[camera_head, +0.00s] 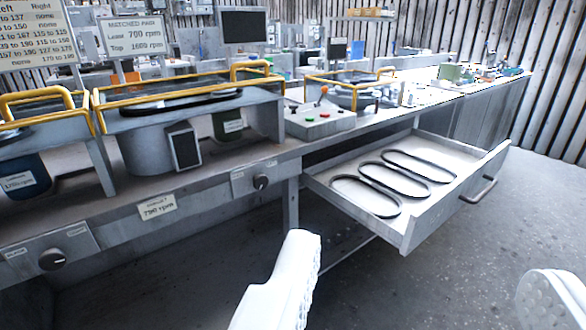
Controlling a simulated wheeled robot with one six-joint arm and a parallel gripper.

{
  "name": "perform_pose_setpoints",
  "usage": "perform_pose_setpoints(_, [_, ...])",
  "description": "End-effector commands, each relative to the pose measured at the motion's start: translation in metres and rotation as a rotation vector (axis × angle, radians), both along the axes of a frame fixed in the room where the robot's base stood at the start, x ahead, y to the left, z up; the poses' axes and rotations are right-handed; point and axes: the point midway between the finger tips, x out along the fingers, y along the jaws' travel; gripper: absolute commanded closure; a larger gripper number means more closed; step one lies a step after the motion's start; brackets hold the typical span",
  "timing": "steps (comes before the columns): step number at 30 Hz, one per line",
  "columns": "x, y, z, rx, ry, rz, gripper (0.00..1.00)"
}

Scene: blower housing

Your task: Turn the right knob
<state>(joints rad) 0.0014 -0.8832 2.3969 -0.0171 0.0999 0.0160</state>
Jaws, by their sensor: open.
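Two dark round knobs sit on plates along the front edge of the long grey bench. The right knob (261,182) is on a small grey plate left of the open drawer. The left knob (52,260) is on a plate at the lower left. My gripper (420,290) is at the bottom of the view, its two white fingers wide apart. Nothing shows between the fingers but the floor. The left finger is below and right of the right knob, and apart from it in the picture. The task's right knob is fully visible.
An open drawer (405,228) with several black belts juts out right of the knob. Yellow-framed guards (190,84) cover machines on the bench. A control box (320,122) with a lever and buttons stands above the drawer. Grey floor lies free in front.

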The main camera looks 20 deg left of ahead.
Motion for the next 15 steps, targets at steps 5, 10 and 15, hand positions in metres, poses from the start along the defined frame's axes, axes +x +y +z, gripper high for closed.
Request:
perform_pose_setpoints(5, [0.042,-0.002,0.001,-0.018,-0.022,-0.005,0.4])
perform_pose_setpoints(10, [0.09,-0.001,0.0,-0.039,-0.059,0.01,0.4])
perform_pose_setpoints(15, [0.138,0.004,-0.008,-0.053,-0.09,0.048,0.4])
